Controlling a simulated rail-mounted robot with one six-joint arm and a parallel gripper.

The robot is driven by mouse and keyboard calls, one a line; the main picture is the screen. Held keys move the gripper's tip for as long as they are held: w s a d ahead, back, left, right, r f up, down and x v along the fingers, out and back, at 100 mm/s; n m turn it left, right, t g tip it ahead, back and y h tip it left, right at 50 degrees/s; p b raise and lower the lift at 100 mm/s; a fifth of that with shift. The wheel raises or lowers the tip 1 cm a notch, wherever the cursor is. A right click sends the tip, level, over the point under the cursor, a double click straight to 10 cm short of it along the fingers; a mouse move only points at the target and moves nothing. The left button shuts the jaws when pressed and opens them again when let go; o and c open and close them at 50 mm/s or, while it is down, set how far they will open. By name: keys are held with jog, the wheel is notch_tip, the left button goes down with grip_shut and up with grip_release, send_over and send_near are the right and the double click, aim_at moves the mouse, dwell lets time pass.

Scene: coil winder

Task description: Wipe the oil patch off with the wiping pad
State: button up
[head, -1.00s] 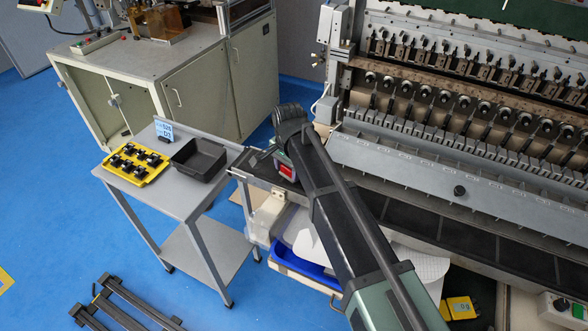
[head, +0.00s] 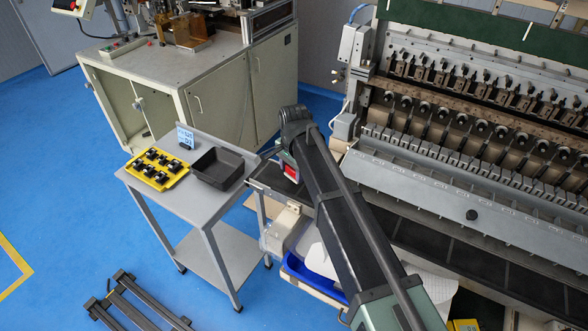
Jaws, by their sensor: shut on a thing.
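My gripper (head: 268,154) is at the far end of my arm, by the left end of the winder's dark front ledge and near the cart's right edge. It is small and partly hidden by my wrist. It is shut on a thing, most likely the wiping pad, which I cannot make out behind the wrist. I cannot tell whether it touches the ledge. I see no clear oil patch; my arm covers part of the ledge (head: 448,242).
A grey cart (head: 200,215) holds a black bin (head: 218,183), a yellow tray (head: 157,170) of black parts and a small sign (head: 185,138). A blue tray (head: 300,270) is below the ledge. The coil winder (head: 480,190) stands right; a black rail frame (head: 140,305) lies on the floor.

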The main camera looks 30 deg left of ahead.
jog(key=shift+r+p, duration=0.7)
jog(key=shift+r, duration=0.55)
notch_tip(320, 180, up, 3)
jog(key=p, duration=0.3)
jog(key=shift+r, duration=0.1)
